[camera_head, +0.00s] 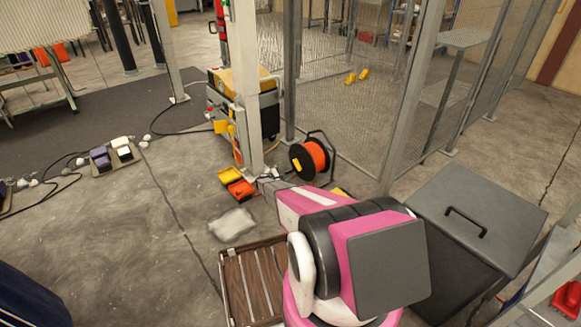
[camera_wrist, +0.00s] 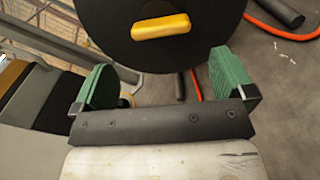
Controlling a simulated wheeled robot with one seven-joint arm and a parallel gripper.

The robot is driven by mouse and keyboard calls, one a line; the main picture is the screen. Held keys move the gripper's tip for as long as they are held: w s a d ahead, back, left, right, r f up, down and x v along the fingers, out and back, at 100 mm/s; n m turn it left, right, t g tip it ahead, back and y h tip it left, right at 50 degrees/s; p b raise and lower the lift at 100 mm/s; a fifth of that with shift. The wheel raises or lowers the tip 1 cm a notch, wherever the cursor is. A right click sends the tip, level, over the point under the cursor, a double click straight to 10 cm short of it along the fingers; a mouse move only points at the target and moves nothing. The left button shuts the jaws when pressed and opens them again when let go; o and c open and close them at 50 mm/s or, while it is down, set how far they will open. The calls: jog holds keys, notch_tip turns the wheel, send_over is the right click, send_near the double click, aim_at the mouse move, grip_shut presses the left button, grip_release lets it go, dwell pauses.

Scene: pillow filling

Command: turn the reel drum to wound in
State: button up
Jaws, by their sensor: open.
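The reel drum (camera_head: 310,158) stands on the floor beside the wire fence, wound with orange cable, with dark side discs and a dark frame. In the wrist view its black disc (camera_wrist: 125,35) fills the top of the picture, with a yellow handle (camera_wrist: 161,27) lying nearly level across it. My gripper (camera_wrist: 160,85) is open and empty, with its two green-padded fingers apart just below the disc. The handle is ahead of the fingers and not between them. In the head view my pink and black arm hides the gripper.
An orange cable (camera_wrist: 281,31) and a dark bar lie on the floor by the reel. A yellow and a red bin (camera_head: 241,188) sit left of it, near a post (camera_head: 247,90). A large grey lidded box (camera_head: 480,215) stands right of my arm. A brown crate (camera_head: 228,290) lies at front left.

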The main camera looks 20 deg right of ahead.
aim_at(296, 166)
jog(key=x, duration=1)
jog(key=shift+w+d, duration=0.15)
jog(key=shift+d, duration=0.15)
jog(key=c, duration=1)
